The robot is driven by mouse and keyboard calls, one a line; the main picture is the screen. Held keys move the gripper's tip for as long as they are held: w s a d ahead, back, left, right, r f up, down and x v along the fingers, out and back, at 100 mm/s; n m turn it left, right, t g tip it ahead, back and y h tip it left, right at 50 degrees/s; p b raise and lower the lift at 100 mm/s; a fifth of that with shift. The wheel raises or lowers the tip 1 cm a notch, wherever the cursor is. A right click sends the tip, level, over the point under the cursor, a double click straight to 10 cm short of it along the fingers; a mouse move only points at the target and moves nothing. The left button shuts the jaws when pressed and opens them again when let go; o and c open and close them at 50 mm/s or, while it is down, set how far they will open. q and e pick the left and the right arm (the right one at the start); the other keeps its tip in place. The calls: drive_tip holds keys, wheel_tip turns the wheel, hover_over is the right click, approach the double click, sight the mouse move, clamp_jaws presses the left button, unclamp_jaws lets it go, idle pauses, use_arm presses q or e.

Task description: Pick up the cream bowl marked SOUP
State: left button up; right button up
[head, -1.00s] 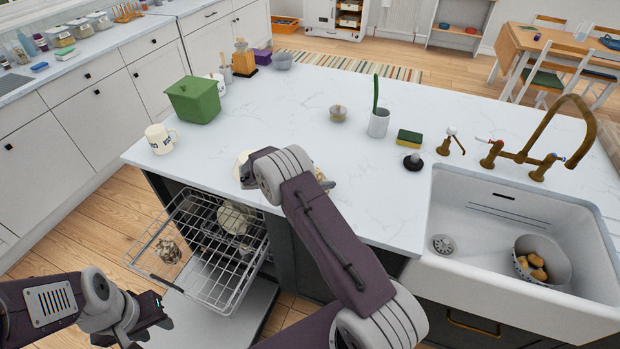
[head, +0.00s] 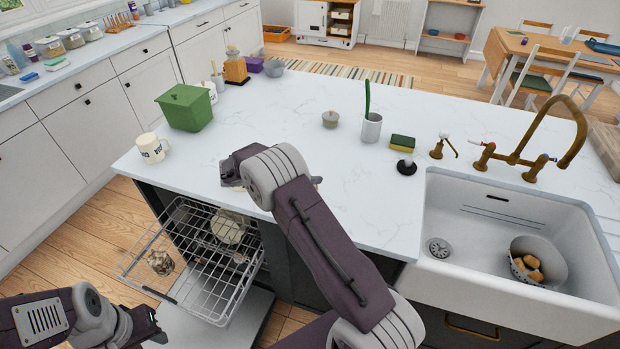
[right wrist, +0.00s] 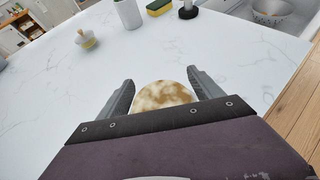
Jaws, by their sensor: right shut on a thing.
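My right gripper (right wrist: 160,92) is shut on a round cream thing with brown mottling (right wrist: 163,95), which looks like the cream bowl. It sits between the two fingers in the right wrist view, over the white worktop. No SOUP lettering shows on it. In the head view my right gripper (head: 232,168) is at the worktop's front edge, and my arm hides most of what it holds. My left gripper (head: 145,326) is low at the left, beside the dishwasher; its fingers are too unclear to judge.
The open dishwasher has its rack (head: 205,290) pulled out, with a cream dish (head: 228,227) and a mottled piece (head: 160,262) in it. A cream mug (head: 151,148) and green box (head: 186,108) stand at the worktop's left. The sink (head: 470,255) is at the right.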

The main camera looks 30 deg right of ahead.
drive_tip(key=s+v, duration=0.1)
drive_tip(key=v, duration=1)
drive_tip(key=shift+r+b, duration=0.3)
drive_tip(key=shift+b, duration=0.05)
drive_tip(key=shift+d, duration=0.1)
